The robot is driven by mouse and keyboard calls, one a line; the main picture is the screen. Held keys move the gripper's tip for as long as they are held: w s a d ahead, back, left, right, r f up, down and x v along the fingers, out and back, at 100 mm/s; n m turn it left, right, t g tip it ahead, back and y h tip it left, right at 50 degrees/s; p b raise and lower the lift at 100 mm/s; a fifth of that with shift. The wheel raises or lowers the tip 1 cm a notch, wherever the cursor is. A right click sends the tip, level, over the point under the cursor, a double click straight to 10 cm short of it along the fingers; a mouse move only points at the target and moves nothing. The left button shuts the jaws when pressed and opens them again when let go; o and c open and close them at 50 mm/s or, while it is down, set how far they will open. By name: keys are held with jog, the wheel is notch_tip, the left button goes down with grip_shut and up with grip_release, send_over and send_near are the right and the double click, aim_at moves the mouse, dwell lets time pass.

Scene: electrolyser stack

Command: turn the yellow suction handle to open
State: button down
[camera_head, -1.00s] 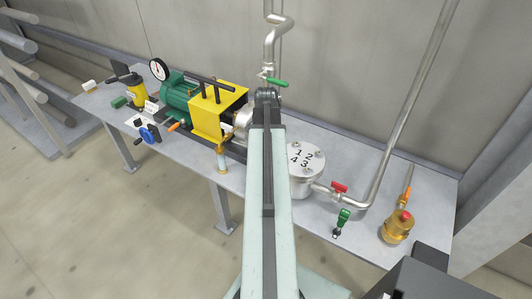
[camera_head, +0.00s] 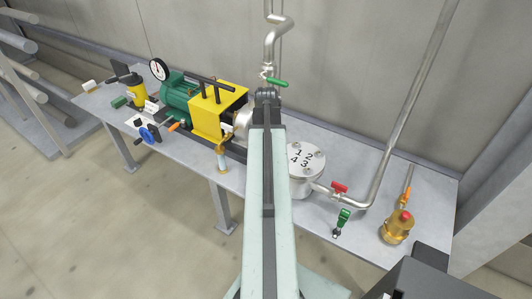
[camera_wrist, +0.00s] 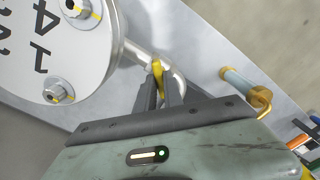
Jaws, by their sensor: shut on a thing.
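The yellow suction handle (camera_wrist: 157,70) shows in the wrist view as a narrow yellow lever beside a bent silver pipe (camera_wrist: 135,50). The pipe joins the round housing with the numbered white lid (camera_wrist: 40,45). My gripper (camera_wrist: 161,84) is shut on the handle, with its two dark fingers on either side of it. The fingers hide the lower part of the handle. In the head view my arm hides the yellow handle and the gripper; the numbered housing (camera_head: 304,180) shows just right of the arm.
A clear cylinder with brass ends (camera_wrist: 243,87) stands near my gripper. In the head view a red-handled valve (camera_head: 339,187), a green-handled valve (camera_head: 277,82), a brass part (camera_head: 397,229) and a yellow guard (camera_head: 210,112) crowd the bench. The floor in front is clear.

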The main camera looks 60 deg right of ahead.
jog(key=n, duration=0.4)
jog(key=shift+n, duration=0.3)
jog(key=n, duration=0.4)
jog(key=c, duration=1.3)
grip_release()
notch_tip(320, 180, up, 7)
jog(key=p, duration=0.7)
jog(key=shift+r, duration=0.1)
